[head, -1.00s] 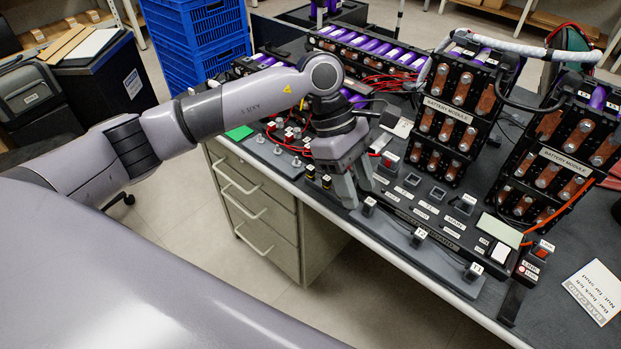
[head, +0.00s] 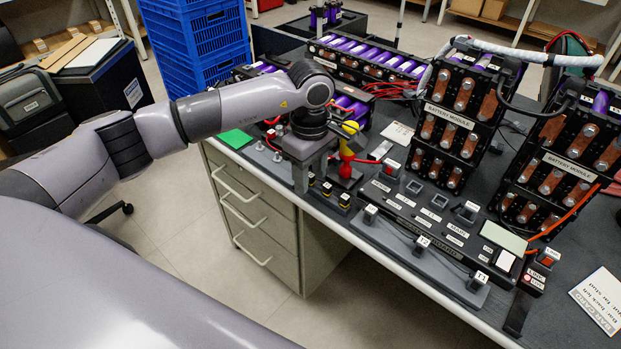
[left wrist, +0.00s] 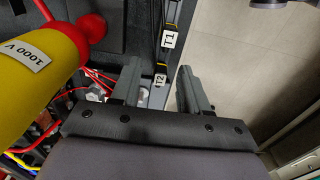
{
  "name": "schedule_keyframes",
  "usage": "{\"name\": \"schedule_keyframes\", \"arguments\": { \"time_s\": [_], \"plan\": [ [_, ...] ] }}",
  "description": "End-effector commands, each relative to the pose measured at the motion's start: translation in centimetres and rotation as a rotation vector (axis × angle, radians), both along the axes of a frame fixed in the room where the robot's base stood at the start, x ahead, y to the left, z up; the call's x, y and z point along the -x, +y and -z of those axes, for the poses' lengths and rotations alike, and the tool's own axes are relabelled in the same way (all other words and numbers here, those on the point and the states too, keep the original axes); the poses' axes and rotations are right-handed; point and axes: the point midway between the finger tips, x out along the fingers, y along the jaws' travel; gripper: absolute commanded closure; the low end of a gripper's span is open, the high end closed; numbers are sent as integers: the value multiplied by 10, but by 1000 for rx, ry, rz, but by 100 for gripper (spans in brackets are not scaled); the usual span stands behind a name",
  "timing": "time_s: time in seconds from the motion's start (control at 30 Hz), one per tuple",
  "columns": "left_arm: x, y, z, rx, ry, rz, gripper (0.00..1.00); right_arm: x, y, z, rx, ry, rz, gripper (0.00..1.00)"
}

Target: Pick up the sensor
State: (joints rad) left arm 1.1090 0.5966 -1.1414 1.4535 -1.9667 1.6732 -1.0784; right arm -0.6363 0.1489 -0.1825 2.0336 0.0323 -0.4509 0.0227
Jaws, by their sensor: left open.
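Several small black sensors with yellow bands (head: 327,188) stand in a row near the front edge of the bench. My left gripper (head: 310,174) is open and points down at the left end of this row, partly hiding it. In the left wrist view, the open fingers (left wrist: 160,66) have a sensor labelled T2 (left wrist: 160,79) in line with the gap between them. Another labelled T1 (left wrist: 169,40) shows a little beyond. I cannot tell how far below the fingertips they are. No sensor is seen gripped. My right gripper is not in view.
A yellow and red tool marked 1000 V (left wrist: 38,58) stands close beside my left gripper; it also shows in the head view (head: 348,152). A grey strip with labelled posts (head: 395,235) lies along the front edge. Battery modules (head: 450,120) stand behind.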

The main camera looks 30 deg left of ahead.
Motion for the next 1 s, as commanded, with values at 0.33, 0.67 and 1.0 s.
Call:
{"name": "schedule_keyframes", "arguments": {
  "time_s": [0.33, 0.67, 1.0],
  "plan": [
    [0, -1, 1, 1, -1, 0, 100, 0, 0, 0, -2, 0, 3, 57],
    [0, -1, 0, 1, -1, 0, 100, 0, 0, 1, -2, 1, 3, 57],
    [-1, -1, -32, 3, -6, 0, 100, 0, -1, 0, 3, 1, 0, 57]
  ]
}}
